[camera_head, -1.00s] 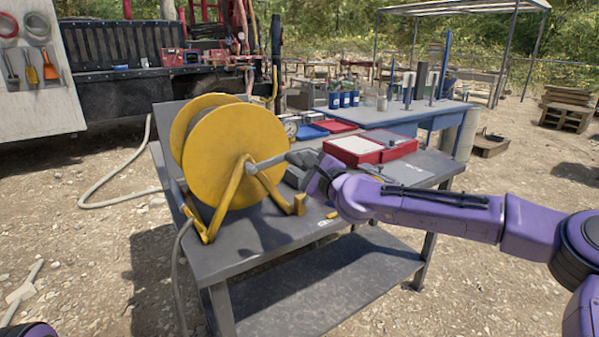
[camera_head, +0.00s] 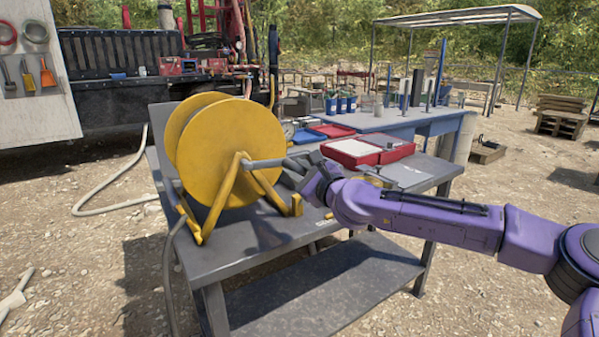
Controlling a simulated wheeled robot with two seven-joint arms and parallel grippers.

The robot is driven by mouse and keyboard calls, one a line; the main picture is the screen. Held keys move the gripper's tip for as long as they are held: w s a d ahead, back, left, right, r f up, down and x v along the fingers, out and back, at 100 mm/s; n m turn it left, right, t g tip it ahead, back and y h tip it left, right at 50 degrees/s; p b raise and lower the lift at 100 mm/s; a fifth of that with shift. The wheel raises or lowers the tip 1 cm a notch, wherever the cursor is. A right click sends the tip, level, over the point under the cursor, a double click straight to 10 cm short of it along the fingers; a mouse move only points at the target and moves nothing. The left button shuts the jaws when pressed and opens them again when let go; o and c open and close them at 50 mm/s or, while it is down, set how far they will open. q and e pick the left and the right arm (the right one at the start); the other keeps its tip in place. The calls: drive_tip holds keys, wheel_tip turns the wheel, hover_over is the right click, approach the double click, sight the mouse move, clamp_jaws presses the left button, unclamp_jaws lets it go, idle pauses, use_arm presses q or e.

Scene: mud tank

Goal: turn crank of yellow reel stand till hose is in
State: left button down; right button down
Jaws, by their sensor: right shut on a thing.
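The yellow reel stand (camera_head: 228,150) stands at the left end of a grey table, with its round drum facing me. Its crank (camera_head: 264,163) is a grey bar that reaches right from the drum's hub. My right gripper (camera_head: 297,165) is shut at the outer end of the crank, and its fingers hide the handle. The grey hose (camera_head: 169,270) hangs over the table's near left edge. A length of hose (camera_head: 115,200) also lies on the ground at the left and runs up behind the table. My left gripper is out of view.
The grey table (camera_head: 270,262) has a lower shelf. Red trays (camera_head: 352,153) and a blue tray (camera_head: 308,136) lie behind the crank. A blue table (camera_head: 430,122) with blue cups stands behind. A truck (camera_head: 110,70) is at the back left. Gravel in front is clear.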

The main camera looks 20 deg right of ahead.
drive_tip(key=c, duration=0.9)
unclamp_jaws()
drive_tip(key=shift+d+f, duration=0.1)
drive_tip(key=shift+s, duration=0.1)
drive_tip(key=v, duration=1)
drive_tip(key=shift+s+d, duration=0.1)
drive_tip(key=shift+s, duration=0.05)
